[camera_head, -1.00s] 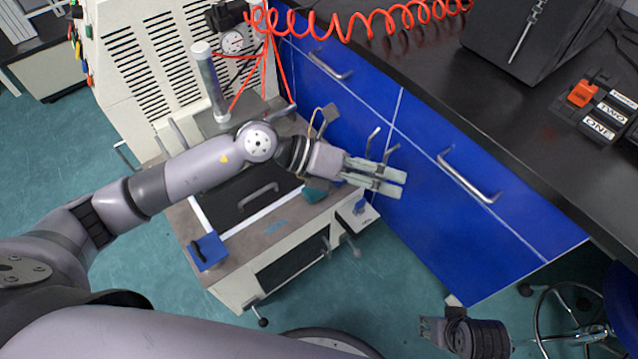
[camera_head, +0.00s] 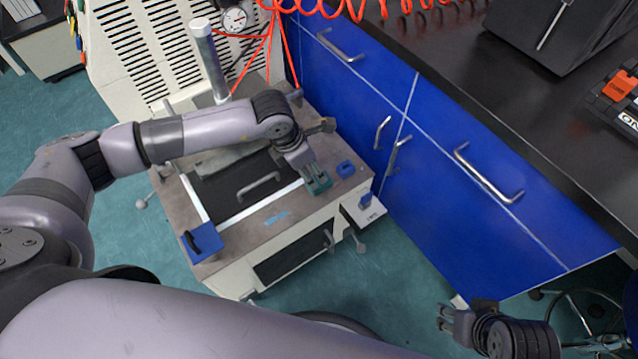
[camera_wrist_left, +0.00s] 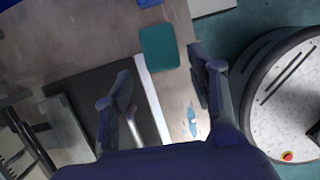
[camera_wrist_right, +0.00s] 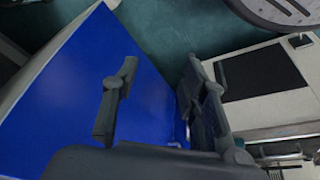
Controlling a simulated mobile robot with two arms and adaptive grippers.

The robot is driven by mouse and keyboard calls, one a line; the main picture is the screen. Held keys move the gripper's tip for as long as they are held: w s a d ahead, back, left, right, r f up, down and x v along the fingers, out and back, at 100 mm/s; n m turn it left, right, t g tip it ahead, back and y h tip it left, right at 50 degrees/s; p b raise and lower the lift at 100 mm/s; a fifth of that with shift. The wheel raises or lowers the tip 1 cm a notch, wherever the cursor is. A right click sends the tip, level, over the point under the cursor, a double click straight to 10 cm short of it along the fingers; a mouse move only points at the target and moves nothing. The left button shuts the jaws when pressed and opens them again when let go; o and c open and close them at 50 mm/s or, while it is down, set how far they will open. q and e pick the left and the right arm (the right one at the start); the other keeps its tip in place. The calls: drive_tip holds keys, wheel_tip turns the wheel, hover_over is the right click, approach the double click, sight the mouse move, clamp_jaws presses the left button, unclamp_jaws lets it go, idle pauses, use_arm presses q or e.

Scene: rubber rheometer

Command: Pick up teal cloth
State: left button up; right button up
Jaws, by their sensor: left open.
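The teal cloth (camera_wrist_left: 160,47) is a small folded rectangle lying flat on the machine's top, beside the white strip, in the left wrist view. In the head view the teal cloth (camera_head: 319,184) shows at the fingertips of my left gripper (camera_head: 316,179), partly hidden by them. In the left wrist view my left gripper (camera_wrist_left: 160,85) has its fingers spread, with the cloth beyond the tips and nothing between them. My right gripper (camera_head: 446,320) is low at the lower right of the head view. In the right wrist view its fingers (camera_wrist_right: 155,90) are apart and empty.
The machine top has a dark panel with a metal handle (camera_head: 259,184), a blue block (camera_head: 203,243) at its front left corner and a small blue piece (camera_head: 346,168) right of the cloth. A blue cabinet (camera_head: 440,205) with metal handles stands close on the right.

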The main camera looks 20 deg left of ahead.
sight(317, 181)
use_arm(q)
drive_tip(key=shift+b+x, duration=0.8)
drive_tip(key=shift+x, duration=2.8)
drive_tip(key=shift+c, duration=0.2)
drive_tip(key=shift+r, duration=0.1)
drive_tip(key=c, duration=0.7)
